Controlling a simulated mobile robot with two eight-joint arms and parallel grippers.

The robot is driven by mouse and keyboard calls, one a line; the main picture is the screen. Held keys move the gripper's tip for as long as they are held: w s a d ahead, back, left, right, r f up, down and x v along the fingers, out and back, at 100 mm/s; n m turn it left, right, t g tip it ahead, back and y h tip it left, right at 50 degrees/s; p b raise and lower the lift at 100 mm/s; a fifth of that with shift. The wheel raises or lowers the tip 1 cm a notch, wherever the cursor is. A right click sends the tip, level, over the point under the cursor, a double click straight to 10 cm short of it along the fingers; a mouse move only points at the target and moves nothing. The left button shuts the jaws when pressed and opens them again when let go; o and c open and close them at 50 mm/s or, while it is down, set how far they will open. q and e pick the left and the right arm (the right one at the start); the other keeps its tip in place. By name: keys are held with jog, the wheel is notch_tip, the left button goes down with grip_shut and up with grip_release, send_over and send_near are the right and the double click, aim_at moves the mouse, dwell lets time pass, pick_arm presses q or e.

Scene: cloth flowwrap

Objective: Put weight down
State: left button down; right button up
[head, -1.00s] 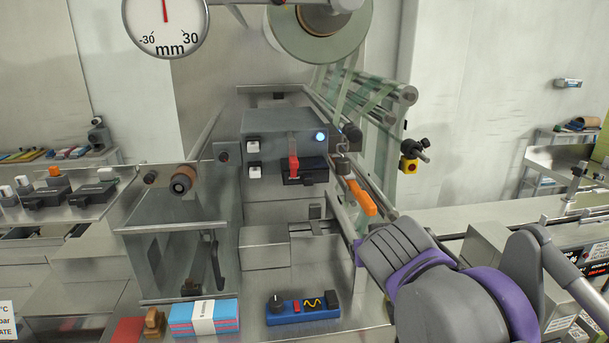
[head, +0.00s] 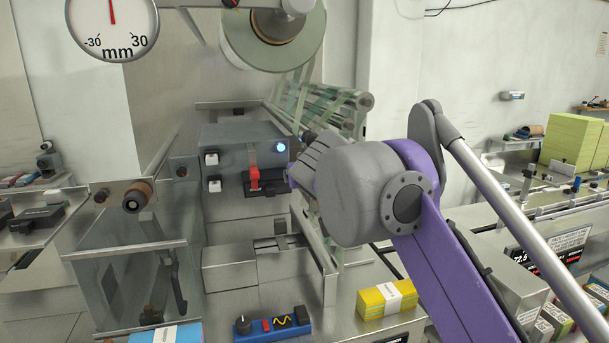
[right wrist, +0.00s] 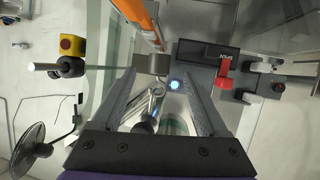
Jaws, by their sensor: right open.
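A grey metal block (right wrist: 152,64) with a hook and ring (right wrist: 157,95) below it shows in the right wrist view. It may be the weight, but I cannot tell for sure. An orange bar (right wrist: 141,18) extends above it. My right gripper (right wrist: 161,78) is open, its two fingers on either side of the hook; I cannot tell whether they touch anything. In the head view my right arm (head: 350,195) reaches to the machine front and hides the fingertips, hook and orange bar. My left gripper is not in view.
The machine's control box (head: 240,145) has a red lever (head: 254,178) and a lit blue button (head: 280,147). A yellow pack (head: 387,299) and a blue control panel (head: 272,325) lie on the front surface. A yellow-and-red stop button (right wrist: 70,45) is at left in the wrist view.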

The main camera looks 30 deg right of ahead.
jog(key=x, duration=0.4)
jog(key=shift+d+f, duration=0.1)
jog(key=shift+s, duration=0.1)
grip_shut()
